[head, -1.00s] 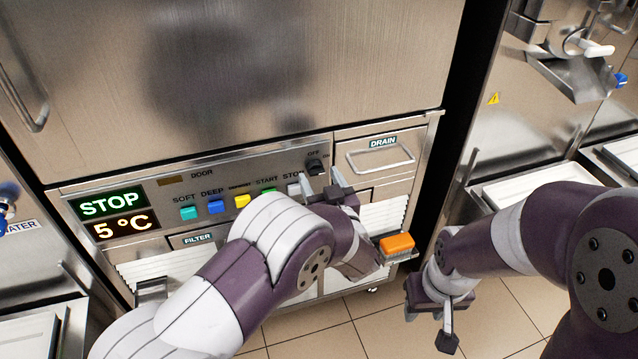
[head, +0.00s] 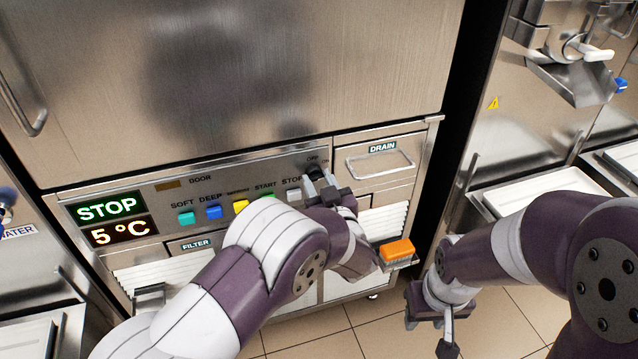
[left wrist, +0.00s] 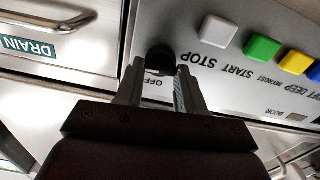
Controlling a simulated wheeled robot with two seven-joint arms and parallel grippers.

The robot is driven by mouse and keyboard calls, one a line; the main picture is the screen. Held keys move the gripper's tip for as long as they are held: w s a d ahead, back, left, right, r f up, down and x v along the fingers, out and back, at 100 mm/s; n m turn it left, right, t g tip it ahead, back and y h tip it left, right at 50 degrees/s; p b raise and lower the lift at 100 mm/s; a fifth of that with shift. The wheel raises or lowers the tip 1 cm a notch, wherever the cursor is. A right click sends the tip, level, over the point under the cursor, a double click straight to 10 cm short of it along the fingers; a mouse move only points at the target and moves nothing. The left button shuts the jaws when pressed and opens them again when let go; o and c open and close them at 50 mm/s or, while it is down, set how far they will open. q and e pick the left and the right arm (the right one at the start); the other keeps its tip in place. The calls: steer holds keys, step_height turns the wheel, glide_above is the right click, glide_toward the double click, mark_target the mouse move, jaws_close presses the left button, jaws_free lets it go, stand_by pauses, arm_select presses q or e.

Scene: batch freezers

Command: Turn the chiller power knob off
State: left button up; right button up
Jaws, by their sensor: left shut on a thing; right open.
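The chiller power knob (head: 315,171) is a small black knob at the right end of the control panel (head: 160,195), just below the OFF label. My left gripper (head: 320,184) reaches up to it from below, its two fingers closed on the knob's sides. In the left wrist view the knob (left wrist: 160,58) sits dark between the tips of the left gripper (left wrist: 160,74), partly hidden by them, with the OFF label seen between the fingers. My right gripper (head: 430,330) hangs open and empty over the floor at the lower right.
Left of the knob is a row of coloured buttons, including white (head: 293,196), yellow (head: 240,206) and blue (head: 214,212). The DRAIN drawer handle (head: 380,164) is to the right. An orange sponge-like block (head: 397,249) sits on a small rack below. Tiled floor is free.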

arm_select(q)
steer(key=n+b, duration=0.1)
steer(key=n, duration=0.1)
steer(key=n+b, duration=0.1)
steer(key=n, duration=0.1)
steer(key=shift+a+f, duration=0.1)
steer(key=shift+f, duration=0.1)
steer(key=n+b, duration=0.4)
steer(key=shift+f+n, duration=0.1)
steer(key=shift+n, duration=0.3)
steer(key=shift+a+n+b, duration=0.1)
steer(key=shift+n+b, duration=4)
steer(key=shift+b, duration=0.05)
steer(key=o, duration=1)
steer(key=shift+a, duration=0.1)
steer(key=shift+o, duration=0.2)
